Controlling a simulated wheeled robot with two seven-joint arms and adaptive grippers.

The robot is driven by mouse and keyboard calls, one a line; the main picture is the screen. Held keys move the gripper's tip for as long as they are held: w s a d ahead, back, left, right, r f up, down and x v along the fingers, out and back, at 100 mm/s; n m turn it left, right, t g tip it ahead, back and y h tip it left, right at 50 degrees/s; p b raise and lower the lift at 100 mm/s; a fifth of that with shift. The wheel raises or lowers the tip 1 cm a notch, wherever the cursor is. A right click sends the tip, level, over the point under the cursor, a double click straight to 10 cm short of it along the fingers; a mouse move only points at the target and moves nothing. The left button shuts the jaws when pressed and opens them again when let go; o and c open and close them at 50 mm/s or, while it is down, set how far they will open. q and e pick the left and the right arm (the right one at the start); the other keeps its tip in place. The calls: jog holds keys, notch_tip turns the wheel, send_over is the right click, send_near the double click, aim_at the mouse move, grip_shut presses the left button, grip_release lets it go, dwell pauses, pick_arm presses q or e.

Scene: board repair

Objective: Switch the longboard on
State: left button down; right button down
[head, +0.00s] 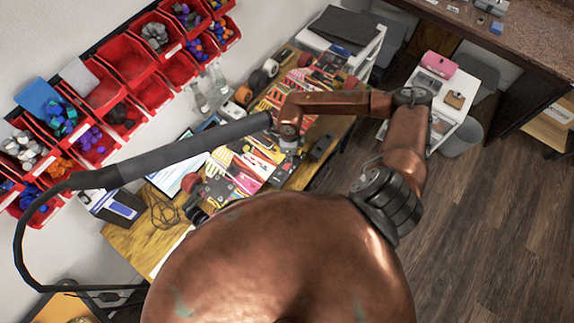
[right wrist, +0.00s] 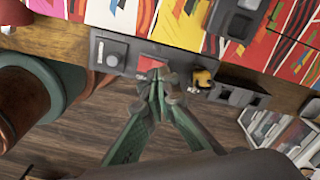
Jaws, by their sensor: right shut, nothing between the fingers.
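A longboard with a brightly patterned red, yellow and white deck (head: 240,168) lies on the wooden workbench in the head view. Its patterned surface (right wrist: 176,22) also runs along the top of the right wrist view, with a dark box (right wrist: 238,18) on it. In the head view the right gripper (head: 289,145) is over the bench's near edge, small and partly hidden.
Red bins (head: 128,62) with small parts hang on the wall at the left. A long dark grey tube (head: 190,145) crosses above the bench. A white drawer cabinet (head: 440,92) and a grey bin (head: 463,138) stand right of the bench. The wooden floor (head: 480,220) is clear.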

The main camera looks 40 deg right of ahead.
jog(key=shift+f+b, duration=1.05)
jog(key=shift+f, duration=0.15)
dwell(1.0)
jog(key=shift+r, duration=0.1)
jog(key=shift+r+p, duration=1.9)
jog(key=shift+r, duration=1.6)
